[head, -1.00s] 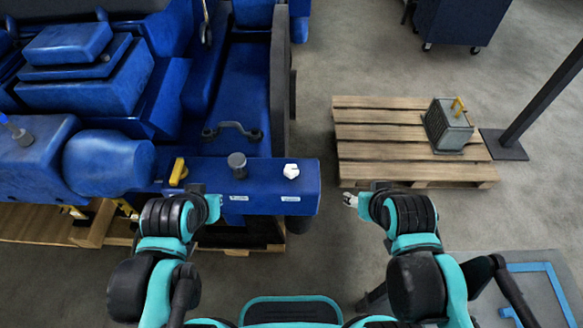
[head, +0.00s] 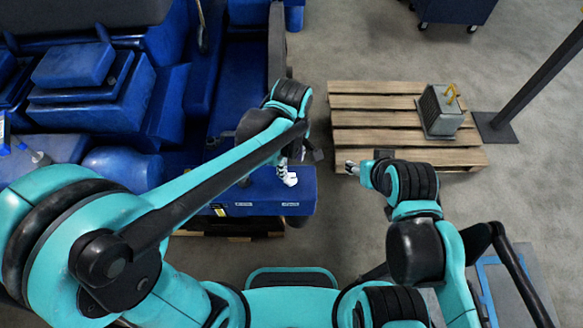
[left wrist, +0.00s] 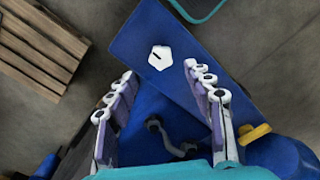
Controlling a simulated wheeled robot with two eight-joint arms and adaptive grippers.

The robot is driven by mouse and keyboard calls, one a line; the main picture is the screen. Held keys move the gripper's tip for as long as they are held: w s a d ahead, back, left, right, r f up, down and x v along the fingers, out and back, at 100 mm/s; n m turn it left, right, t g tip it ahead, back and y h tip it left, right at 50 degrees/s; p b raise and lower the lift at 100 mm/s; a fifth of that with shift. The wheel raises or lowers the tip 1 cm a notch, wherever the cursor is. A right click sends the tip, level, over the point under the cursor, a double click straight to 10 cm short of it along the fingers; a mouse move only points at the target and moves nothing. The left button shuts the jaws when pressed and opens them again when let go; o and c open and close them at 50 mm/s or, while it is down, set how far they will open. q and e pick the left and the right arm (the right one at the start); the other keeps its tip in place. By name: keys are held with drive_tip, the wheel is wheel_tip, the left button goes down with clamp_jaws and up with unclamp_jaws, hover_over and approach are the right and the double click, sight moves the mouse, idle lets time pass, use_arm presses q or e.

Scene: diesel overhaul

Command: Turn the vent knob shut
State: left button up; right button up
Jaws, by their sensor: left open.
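The white vent knob (head: 289,181) sits on top of the right end of the blue beam (head: 255,192). In the left wrist view the knob (left wrist: 161,57) is five-sided with a dark slot in its face. My left gripper (head: 285,164) is over that end of the beam, close to the knob. In the wrist view its two fingers (left wrist: 159,72) are spread apart, with the knob just beyond their tips and roughly between them. Nothing is held. Whether a fingertip touches the knob cannot be told. My right gripper (head: 349,167) hangs right of the beam, apart from it; its jaws are too small to judge.
A yellow handle (left wrist: 254,134) is on the beam's other side in the wrist view, near one finger. A dark bar handle (left wrist: 168,138) lies below. A wooden pallet (head: 375,118) carries a grey box (head: 441,110). Bare floor lies between beam and pallet.

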sight(291, 178)
use_arm(q)
wheel_tip(291, 178, down, 7)
drive_tip(key=shift+f+b, duration=0.1)
drive_tip(key=shift+b, duration=0.75)
drive_tip(key=c, duration=1.2)
